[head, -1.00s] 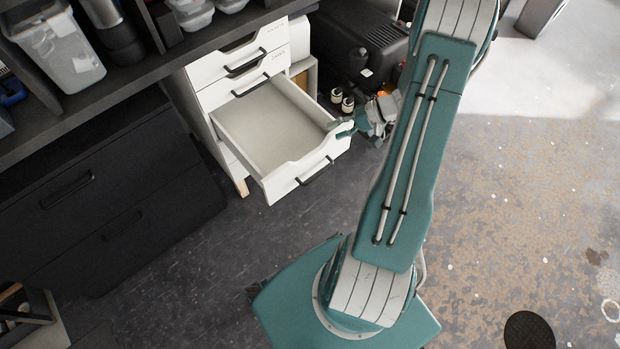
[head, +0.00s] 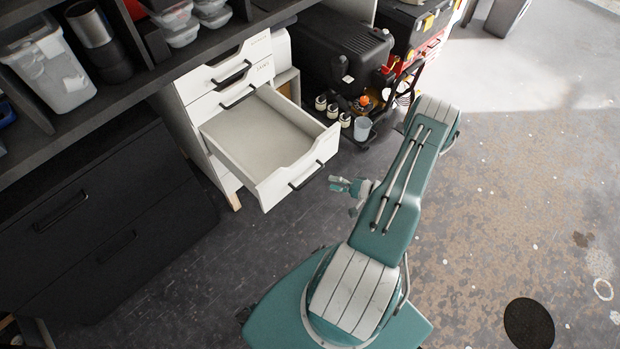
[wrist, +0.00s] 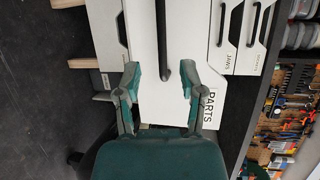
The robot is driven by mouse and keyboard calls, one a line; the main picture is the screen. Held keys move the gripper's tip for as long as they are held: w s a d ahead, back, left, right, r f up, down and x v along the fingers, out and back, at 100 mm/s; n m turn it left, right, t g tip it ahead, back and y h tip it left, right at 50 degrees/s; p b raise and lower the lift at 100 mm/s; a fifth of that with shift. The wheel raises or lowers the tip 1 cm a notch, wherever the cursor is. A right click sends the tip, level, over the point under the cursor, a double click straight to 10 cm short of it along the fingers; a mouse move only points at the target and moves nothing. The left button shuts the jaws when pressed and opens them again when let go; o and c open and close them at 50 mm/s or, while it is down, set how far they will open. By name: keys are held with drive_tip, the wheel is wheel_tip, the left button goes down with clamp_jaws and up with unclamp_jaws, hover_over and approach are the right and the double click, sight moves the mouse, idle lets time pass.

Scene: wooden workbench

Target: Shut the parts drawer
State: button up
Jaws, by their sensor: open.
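The parts drawer (head: 273,194) is white and stands pulled well out of its cabinet, its tray looking empty. Its dark bar handle (head: 306,176) is on the front face. In the wrist view the drawer front (wrist: 165,108) bears the label PARTS, and its handle (wrist: 162,45) shows between the finger directions, beyond the tips. My gripper (head: 336,184) is open and empty, just outside the drawer front and facing it. In the wrist view my gripper's fingers (wrist: 160,78) are spread wide. A small gap to the front seems to remain; contact cannot be told.
Shut drawers (head: 236,97) sit above the open one, one labelled JAWS. A dark cabinet (head: 90,220) stands to the left under the workbench (head: 130,82). A black case (head: 342,48) and small cups (head: 362,128) are behind. The floor before the drawer is clear.

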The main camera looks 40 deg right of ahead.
sight(311, 177)
drive_tip(key=x, duration=0.8)
drive_tip(key=shift+w+a, duration=0.15)
drive_tip(key=shift+a, duration=0.05)
drive_tip(key=shift+c, duration=0.3)
clamp_jaws()
